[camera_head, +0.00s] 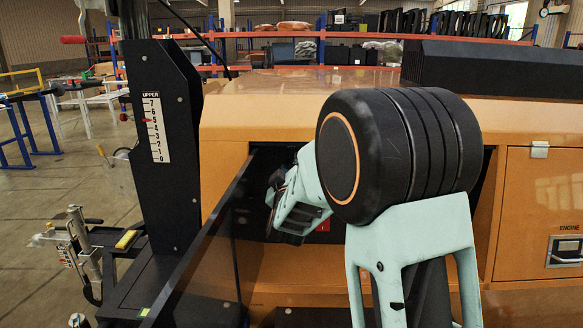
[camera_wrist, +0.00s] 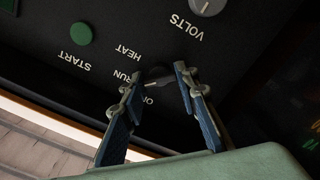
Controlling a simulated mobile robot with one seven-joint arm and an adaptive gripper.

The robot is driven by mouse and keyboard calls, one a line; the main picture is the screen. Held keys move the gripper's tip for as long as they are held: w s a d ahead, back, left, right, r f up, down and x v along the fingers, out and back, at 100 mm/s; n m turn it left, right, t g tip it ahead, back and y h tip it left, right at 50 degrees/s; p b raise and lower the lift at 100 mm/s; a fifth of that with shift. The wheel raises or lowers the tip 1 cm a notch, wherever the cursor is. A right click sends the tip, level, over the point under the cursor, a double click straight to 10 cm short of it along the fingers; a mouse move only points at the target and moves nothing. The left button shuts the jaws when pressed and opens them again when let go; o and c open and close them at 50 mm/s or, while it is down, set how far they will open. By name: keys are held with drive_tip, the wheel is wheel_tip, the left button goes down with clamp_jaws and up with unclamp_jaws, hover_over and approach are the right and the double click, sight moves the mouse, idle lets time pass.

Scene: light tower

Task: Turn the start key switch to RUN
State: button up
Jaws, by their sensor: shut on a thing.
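The start key switch (camera_wrist: 158,76) is a small dark knob on the black control panel (camera_wrist: 115,25), seen upside down in the wrist view. The labels HEAT and RUN stand beside it, with another label partly hidden by my fingers. My gripper (camera_wrist: 156,78) has one finger on each side of the knob and is shut on it. The knob is dark and partly covered, so I cannot tell its pointer position. In the head view my gripper (camera_head: 290,230) reaches into the panel recess, and my arm hides the switch.
A green START button (camera_wrist: 81,33) and a grey VOLTS knob (camera_wrist: 208,5) sit near the switch. An open dark panel door (camera_head: 205,235) stands left of my arm. The orange housing (camera_head: 300,112) surrounds the recess, with a black mast (camera_head: 170,190) at left.

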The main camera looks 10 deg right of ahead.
idle(0.4)
drive_tip(key=o, duration=1.1)
drive_tip(key=shift+o, duration=0.2)
drive_tip(key=shift+s, duration=0.1)
drive_tip(key=s+a, duration=0.2)
drive_tip(key=s, duration=0.9)
drive_tip(key=shift+s+a, duration=0.15)
drive_tip(key=shift+s, duration=0.15)
